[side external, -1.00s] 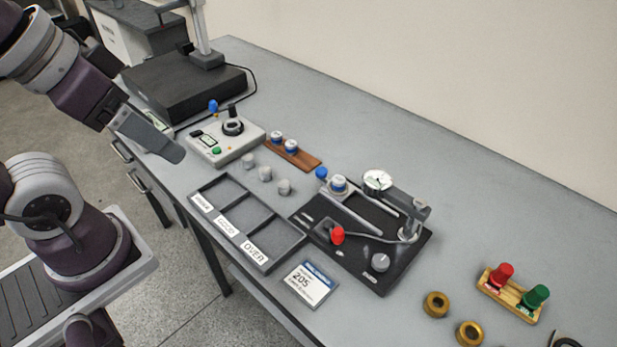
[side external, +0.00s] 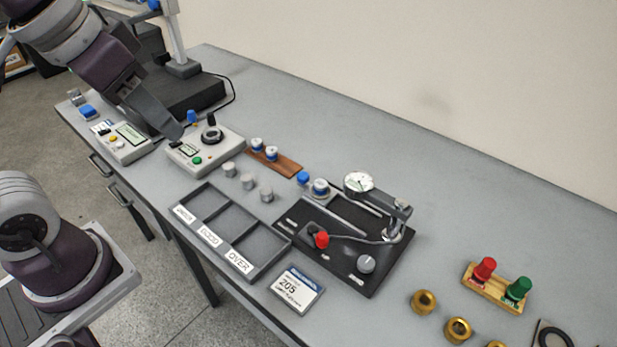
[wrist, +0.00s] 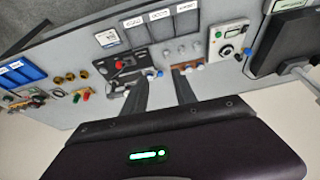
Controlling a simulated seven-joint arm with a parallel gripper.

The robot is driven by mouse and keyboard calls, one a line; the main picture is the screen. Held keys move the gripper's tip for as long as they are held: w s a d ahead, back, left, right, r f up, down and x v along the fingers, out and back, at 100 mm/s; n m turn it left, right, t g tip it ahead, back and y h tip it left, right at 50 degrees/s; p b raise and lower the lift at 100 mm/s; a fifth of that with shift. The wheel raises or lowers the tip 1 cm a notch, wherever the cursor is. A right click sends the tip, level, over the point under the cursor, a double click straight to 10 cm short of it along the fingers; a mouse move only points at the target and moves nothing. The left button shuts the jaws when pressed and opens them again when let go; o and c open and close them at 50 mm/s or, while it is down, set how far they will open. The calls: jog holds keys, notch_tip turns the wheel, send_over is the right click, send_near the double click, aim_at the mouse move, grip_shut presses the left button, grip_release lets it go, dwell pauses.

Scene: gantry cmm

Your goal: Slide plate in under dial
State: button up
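A dial gauge (side external: 358,182) with a white face is held by a grey arm over a black base plate (side external: 374,284). A red knob (side external: 321,240) and a grey knob (side external: 366,264) sit on this base. A grey cylinder with a blue band (side external: 320,187) stands at the base's back left corner, with a blue knob (side external: 303,177) beside it. I cannot tell which part is the sliding plate. My gripper (side external: 174,134) is raised over the left of the bench, away from the dial. In the wrist view my gripper's fingers (wrist: 161,78) are apart with nothing visibly held.
A labelled three-compartment tray (side external: 262,269) lies left of the fixture, several grey cylinders (side external: 247,182) behind it. A control box (side external: 205,150) is near my gripper. A card (side external: 296,290), brass rings (side external: 424,302) and a wooden stand (side external: 492,292) flank the front. The back right bench is clear.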

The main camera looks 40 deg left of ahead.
jog(key=w+f+g, duration=0.2)
jog(key=w, duration=0.9)
jog(key=m+g, duration=0.2)
jog(key=g, duration=0.1)
send_over(303, 175)
notch_tip(303, 175, down, 17)
jog(key=shift+r, duration=0.15)
notch_tip(303, 175, down, 8)
jog(key=shift+r, duration=0.25)
jog(key=shift+c, duration=0.4)
